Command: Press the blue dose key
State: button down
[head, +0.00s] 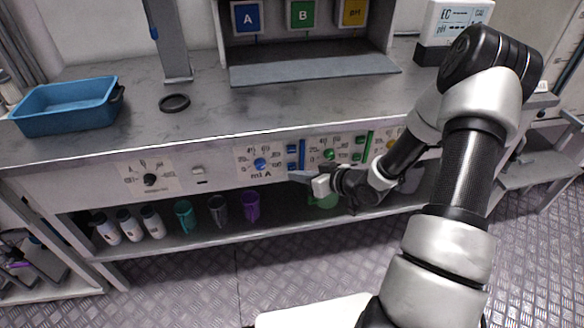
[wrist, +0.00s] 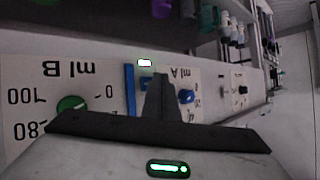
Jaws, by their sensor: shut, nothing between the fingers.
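The blue dose keys (head: 292,149) sit on the bench's front panel, between the blue knob (head: 260,164) and a blue vertical bar (head: 302,150). Which one is the dose key I cannot read. My gripper (head: 294,177) is shut and empty, its tip just below the keys in the head view. In the wrist view the panel is upside down. There my gripper's shut fingers (wrist: 161,82) stand between the blue bar (wrist: 130,92) and the blue knob (wrist: 186,96), partly hiding the blue keys (wrist: 145,88). I cannot tell whether the tip touches a key.
The green knob (head: 329,154) and green keys (head: 358,156) lie to the right of the blue ones. Several bottles and cups, including a purple cup (head: 251,206), stand on the shelf below. A blue tub (head: 66,122) and a black ring (head: 174,103) rest on the bench top.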

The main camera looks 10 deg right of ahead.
jog(key=shift+s, duration=0.1)
jog(key=shift+s, duration=2.5)
jog(key=shift+r, duration=0.1)
